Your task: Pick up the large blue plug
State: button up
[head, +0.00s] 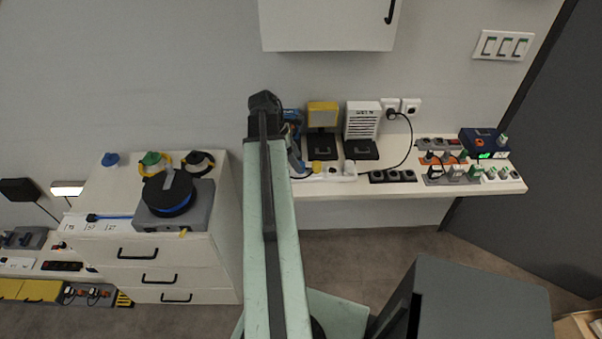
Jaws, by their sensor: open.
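A blue round plug (111,159) lies on top of the white drawer cabinet at the left, near its back edge. It is small in this view, and its prongs cannot be made out. My green arm rises through the middle of the picture and ends in a dark joint, to the right of the cabinet. No gripper fingers can be made out. The plug stands well apart from the visible part of my arm.
The white cabinet (165,254) also bears a green plug (151,158), a yellow-and-black cable item (198,162) and a grey box (187,216) with a dark blue reel (169,193). A white shelf (340,216) with sockets and lamps is at right. A dark cabinet (485,305) stands in front.

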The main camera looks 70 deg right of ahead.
jog(key=b+x, duration=0.1)
jog(key=x, duration=0.2)
jog(key=shift+f+b, duration=0.1)
jog(key=shift+b, duration=0.25)
grip_shut()
jog(key=shift+r, duration=0.25)
notch_tip(320, 180, up, 10)
jog(key=p, duration=1)
jog(key=shift+w, duration=0.15)
